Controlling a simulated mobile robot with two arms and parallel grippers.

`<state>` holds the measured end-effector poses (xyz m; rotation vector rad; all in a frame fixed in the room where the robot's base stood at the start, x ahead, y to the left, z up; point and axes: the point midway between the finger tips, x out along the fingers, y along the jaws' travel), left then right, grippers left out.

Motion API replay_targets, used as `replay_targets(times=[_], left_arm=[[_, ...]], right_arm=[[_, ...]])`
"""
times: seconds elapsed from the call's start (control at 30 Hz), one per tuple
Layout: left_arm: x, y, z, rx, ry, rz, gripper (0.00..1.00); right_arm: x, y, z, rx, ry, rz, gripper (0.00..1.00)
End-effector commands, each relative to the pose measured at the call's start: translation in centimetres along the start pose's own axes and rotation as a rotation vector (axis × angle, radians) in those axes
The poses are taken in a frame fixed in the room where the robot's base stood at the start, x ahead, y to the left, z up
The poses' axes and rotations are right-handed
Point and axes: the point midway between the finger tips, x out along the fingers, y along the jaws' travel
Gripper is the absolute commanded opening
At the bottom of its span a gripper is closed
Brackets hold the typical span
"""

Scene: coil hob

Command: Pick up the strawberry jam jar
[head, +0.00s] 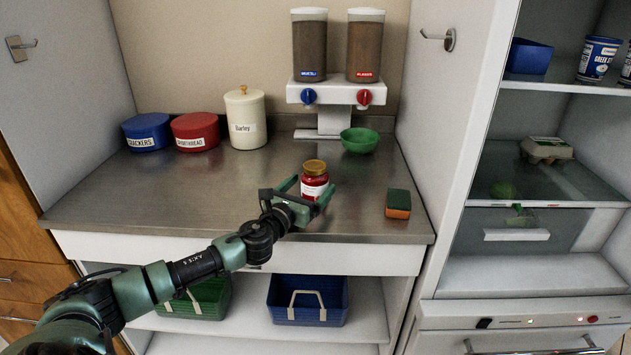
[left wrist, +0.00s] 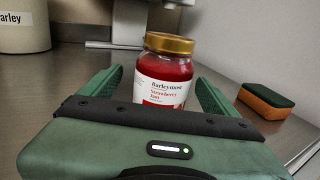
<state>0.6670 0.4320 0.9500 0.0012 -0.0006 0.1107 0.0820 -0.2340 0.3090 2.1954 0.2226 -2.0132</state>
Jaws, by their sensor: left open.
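The strawberry jam jar (head: 314,183) stands upright on the steel counter, with red contents, a white label and a gold lid. It also shows in the left wrist view (left wrist: 166,72), its label reading "Strawberry Jam" and its lower part hidden by my gripper body. My left gripper (head: 308,186) is open at the jar, with one green finger on each side of it. In the left wrist view the left gripper (left wrist: 162,85) shows gaps between the fingers and the jar. My right gripper is not in view.
A green and orange sponge (head: 398,204) lies right of the jar. A green bowl (head: 360,140) sits below the cereal dispenser (head: 336,95) behind. A barley canister (head: 245,118), a red tin (head: 195,132) and a blue tin (head: 147,132) stand at the back left. The counter's left part is clear.

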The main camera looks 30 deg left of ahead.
Motion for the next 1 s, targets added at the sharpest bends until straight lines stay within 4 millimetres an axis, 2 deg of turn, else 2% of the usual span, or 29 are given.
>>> replay_targets(times=[0.2, 0.33, 0.67, 1.0], left_arm=[[3.0, -0.3, 0.9, -0.003, -0.003, 0.001, 0.9], [4.5, -0.3, 0.6, -0.002, -0.001, 0.001, 0.9], [5.1, -0.3, 0.5, 0.0, 0.0, 0.0, 0.9], [5.1, -0.3, 0.5, 0.0, 0.0, 0.0, 0.0]], right_arm=[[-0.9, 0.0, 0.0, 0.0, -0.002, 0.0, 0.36], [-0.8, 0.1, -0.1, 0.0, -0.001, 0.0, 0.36], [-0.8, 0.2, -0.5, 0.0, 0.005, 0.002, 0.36], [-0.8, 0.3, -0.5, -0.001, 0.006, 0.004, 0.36]])
